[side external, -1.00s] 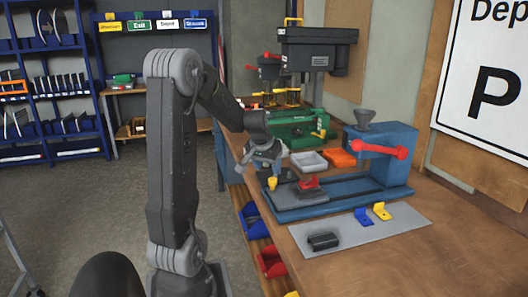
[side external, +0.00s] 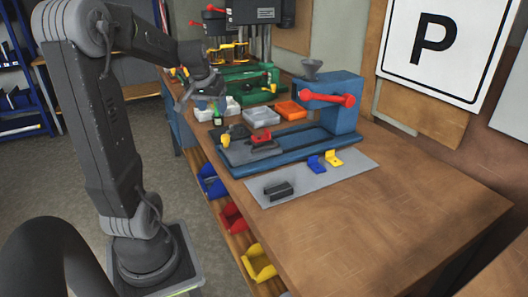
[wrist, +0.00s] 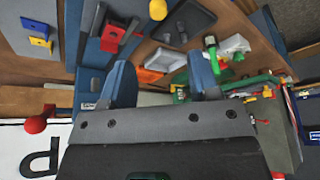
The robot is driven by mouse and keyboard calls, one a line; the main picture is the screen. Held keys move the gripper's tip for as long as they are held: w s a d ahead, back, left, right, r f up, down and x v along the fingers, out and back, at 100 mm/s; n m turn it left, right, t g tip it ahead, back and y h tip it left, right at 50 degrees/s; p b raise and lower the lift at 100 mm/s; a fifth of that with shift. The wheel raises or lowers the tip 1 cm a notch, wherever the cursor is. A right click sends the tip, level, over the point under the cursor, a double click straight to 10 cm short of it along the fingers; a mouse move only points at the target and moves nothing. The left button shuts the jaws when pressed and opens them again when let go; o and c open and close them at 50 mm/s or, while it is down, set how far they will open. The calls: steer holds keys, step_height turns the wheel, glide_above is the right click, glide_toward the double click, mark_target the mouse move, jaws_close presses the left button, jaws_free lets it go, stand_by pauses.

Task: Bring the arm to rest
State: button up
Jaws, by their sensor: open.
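My gripper (side external: 203,94) is raised above the back left part of the bench, beyond the left end of the blue press. In the wrist view its two blue fingers (wrist: 162,80) stand wide apart with nothing between them. The blue press (side external: 336,117) has a red handle (side external: 347,100) and a grey funnel on top. A small red part (side external: 262,138) sits on the press's bed, clear of my gripper. The fingertips are small and partly blended with the background in the side view.
White trays (side external: 262,116) and an orange tray (side external: 290,110) lie behind the press. A grey plate (side external: 350,168) holds blue and yellow brackets and a black block (side external: 278,190). Coloured bins hang along the bench's left edge. The bench's right front (side external: 400,220) is bare.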

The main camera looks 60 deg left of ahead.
steer(key=w+d+r+m+t+h, duration=0.1)
steer(key=d+m, duration=0.1)
steer(key=d, duration=0.8)
steer(key=w+d+r+m, duration=0.1)
steer(key=w+d+m, duration=0.15)
steer(key=d, duration=0.65)
steer(key=s+d+m+h, duration=0.1)
steer(key=s+d+m, duration=0.1)
steer(key=s+d, duration=0.2)
steer(key=s+d+m+t+h, duration=0.1)
steer(key=s+d, duration=0.3)
steer(key=d, duration=0.6)
steer(key=shift+s+d+f+m, duration=0.2)
steer(key=shift+f+m, duration=0.25)
steer(key=shift+m, duration=0.3)
